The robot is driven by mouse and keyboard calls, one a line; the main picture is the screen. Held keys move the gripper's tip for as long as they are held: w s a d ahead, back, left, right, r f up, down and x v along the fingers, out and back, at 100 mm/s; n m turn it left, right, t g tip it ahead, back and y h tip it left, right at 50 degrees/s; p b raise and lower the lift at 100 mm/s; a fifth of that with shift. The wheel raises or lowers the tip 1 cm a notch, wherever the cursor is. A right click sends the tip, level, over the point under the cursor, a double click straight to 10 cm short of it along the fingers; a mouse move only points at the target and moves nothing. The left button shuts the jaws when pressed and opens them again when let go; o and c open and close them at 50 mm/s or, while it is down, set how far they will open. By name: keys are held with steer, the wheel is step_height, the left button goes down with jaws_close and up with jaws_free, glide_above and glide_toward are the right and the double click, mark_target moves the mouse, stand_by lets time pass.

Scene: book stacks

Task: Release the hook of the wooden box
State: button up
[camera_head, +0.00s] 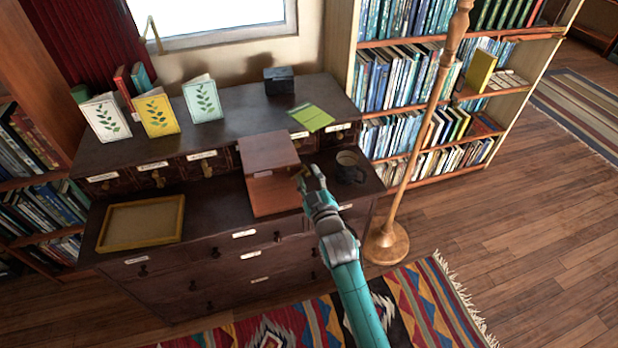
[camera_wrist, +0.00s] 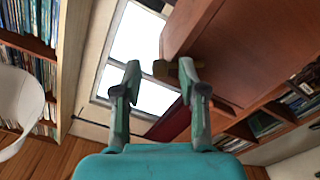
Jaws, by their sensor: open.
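The reddish-brown wooden box (camera_head: 272,190) stands upright on the dark cabinet, its lid down. In the wrist view the box (camera_wrist: 245,45) fills the upper right. A small brass-coloured piece, apparently the hook (camera_wrist: 166,70), sticks out from the box's edge. My gripper (camera_head: 311,175) is at the box's right side in the head view. In the wrist view my gripper (camera_wrist: 160,74) is open, with the brass piece between its fingertips, close to the right one. I cannot tell whether that fingertip touches it. The fingers partly hide the hook area in the head view.
A dark mug (camera_head: 349,168) stands just right of my gripper. A yellow-framed tray (camera_head: 140,246) lies left on the cabinet. Cards (camera_head: 156,112) and a green leaflet (camera_head: 311,117) are on the upper ledge. A wooden lamp pole (camera_head: 418,135) rises at the right.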

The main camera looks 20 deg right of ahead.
jaws_close()
steer(key=shift+d+f+m, duration=0.15)
steer(key=shift+f+m, duration=0.25)
steer(key=shift+m, duration=0.7)
jaws_free()
steer(key=shift+s, duration=0.15)
steer(key=s, duration=1.1)
steer(key=shift+s, duration=0.4)
